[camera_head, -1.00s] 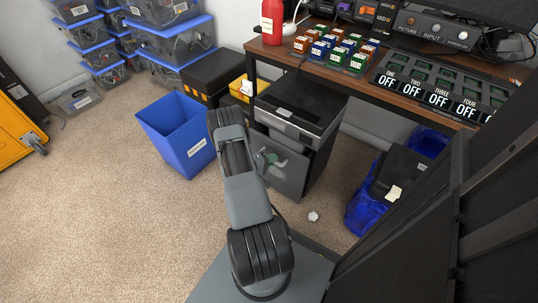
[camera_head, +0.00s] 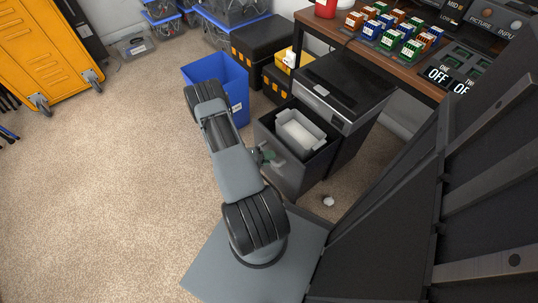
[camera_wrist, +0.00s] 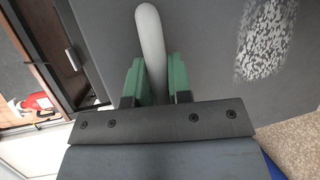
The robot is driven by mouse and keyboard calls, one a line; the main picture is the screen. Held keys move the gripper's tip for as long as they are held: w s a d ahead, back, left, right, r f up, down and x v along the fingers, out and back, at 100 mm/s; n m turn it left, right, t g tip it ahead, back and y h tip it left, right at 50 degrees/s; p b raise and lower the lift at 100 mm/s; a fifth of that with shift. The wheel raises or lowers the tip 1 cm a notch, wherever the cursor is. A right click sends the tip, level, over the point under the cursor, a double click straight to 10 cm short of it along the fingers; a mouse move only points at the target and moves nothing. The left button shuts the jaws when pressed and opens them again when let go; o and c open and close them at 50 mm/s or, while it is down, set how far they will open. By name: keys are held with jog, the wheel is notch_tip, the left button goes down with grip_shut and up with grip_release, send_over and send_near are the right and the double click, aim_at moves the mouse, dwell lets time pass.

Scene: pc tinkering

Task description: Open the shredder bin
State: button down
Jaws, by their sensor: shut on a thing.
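The shredder (camera_head: 340,90) stands by the desk, a dark box with a black top. Its bin (camera_head: 294,170) is pulled out toward me like a drawer, and a pale grey container (camera_head: 299,131) shows inside. My gripper (camera_head: 265,154) is at the bin's front face, partly hidden by my arm. In the wrist view, the green fingers of my gripper (camera_wrist: 154,80) are around a light grey bar handle (camera_wrist: 151,45) on the dark front panel.
A blue open bin (camera_head: 226,80) stands just left of the shredder bin. A small white crumpled thing (camera_head: 328,201) lies on the carpet at right. A wooden desk (camera_head: 400,67) stands behind. The carpet at left is clear.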

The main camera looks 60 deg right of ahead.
jog(key=c, duration=1.1)
grip_release()
jog(key=shift+w, duration=0.1)
jog(key=shift+o, duration=0.2)
jog(key=p+v, duration=0.2)
jog(key=v, duration=1.1)
jog(key=shift+w+a, duration=0.25)
jog(key=shift+w, duration=0.05)
jog(key=shift+r+p, duration=0.2)
jog(key=shift+p, duration=0.1)
